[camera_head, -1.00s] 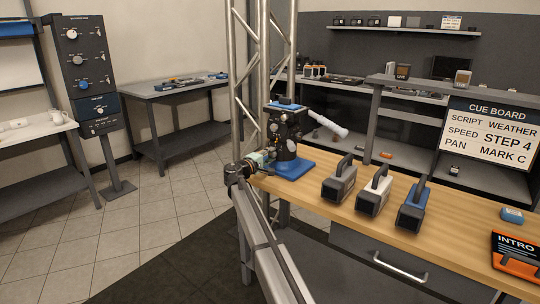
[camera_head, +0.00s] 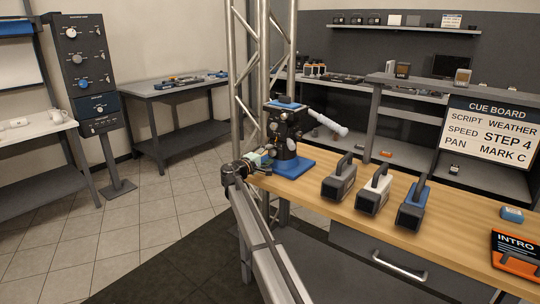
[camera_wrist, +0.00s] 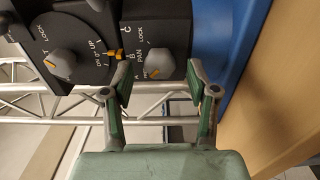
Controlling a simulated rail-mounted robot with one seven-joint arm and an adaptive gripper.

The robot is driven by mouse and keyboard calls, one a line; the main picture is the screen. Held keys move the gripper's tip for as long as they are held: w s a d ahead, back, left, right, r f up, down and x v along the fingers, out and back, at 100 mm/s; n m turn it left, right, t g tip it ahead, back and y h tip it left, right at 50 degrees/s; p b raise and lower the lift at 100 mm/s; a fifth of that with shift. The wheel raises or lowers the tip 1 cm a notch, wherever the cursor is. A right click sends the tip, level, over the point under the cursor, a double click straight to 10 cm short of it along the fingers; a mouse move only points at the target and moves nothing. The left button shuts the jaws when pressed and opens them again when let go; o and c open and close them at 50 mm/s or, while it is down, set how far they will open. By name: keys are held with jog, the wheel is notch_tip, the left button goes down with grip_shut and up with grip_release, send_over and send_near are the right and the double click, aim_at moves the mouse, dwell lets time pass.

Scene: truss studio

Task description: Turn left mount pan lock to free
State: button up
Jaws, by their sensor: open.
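The black camera mount (camera_head: 287,126) stands on a blue base (camera_head: 297,166) at the far left end of the wooden bench. In the wrist view, its pan knob (camera_wrist: 158,62) is grey with an orange mark pointing to the lower left. The printed words PAN and LOCK are beside it. A second grey knob (camera_wrist: 66,62), on a round dial marked UP, is to its left. My gripper (camera_wrist: 160,82) is open, its fingertips either side of and just short of the pan knob. I cannot tell whether they touch the panel. It also shows beside the mount in the head view (camera_head: 259,160).
Three camera-like units, grey (camera_head: 339,181), white (camera_head: 373,192) and blue (camera_head: 412,204), stand on the bench right of the mount. A metal truss (camera_head: 262,70) rises close behind it. The cue board (camera_head: 491,134) reads "PAN MARK C".

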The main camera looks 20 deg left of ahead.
jog(key=v, duration=1)
jog(key=shift+s, duration=0.25)
jog(key=shift+a, duration=0.1)
